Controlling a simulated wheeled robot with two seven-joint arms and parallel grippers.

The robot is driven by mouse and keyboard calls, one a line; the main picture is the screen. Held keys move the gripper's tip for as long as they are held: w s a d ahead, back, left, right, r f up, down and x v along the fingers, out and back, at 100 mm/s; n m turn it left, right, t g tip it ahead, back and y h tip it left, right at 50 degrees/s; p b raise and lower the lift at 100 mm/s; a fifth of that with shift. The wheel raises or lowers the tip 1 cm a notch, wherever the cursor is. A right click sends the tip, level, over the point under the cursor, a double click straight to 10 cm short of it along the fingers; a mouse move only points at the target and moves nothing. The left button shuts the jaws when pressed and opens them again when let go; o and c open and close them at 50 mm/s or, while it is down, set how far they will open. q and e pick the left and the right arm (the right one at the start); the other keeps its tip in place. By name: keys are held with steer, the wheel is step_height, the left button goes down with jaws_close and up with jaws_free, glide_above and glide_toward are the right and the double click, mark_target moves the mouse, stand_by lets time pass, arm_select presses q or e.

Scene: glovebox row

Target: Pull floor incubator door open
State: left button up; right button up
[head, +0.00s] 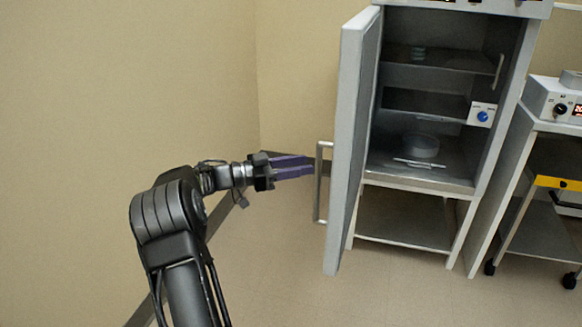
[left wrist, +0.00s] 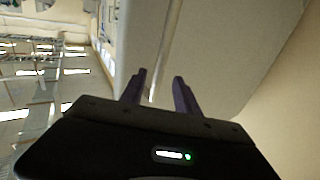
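The floor incubator (head: 418,180) stands at the right of the head view. Its door (head: 352,140) is swung wide open toward the left, showing the shelves inside. A pale bar handle (head: 319,190) is on the door's outer face. My left gripper (head: 310,166) is just left of the handle, its purple fingers pointing at the handle's upper part. In the left wrist view the fingers (left wrist: 161,78) are apart, with the handle bar (left wrist: 167,45) running between their tips in the picture. I cannot tell whether they touch it. My right gripper is out of view.
A round clear dish (head: 420,147) sits inside the incubator. A wheeled cart (head: 545,195) with a white instrument (head: 555,98) stands to its right. Plain walls (head: 120,90) lie behind and left of my arm. The floor (head: 290,270) before the door is clear.

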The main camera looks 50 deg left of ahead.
arm_select(q)
steer(key=shift+v, duration=1.15)
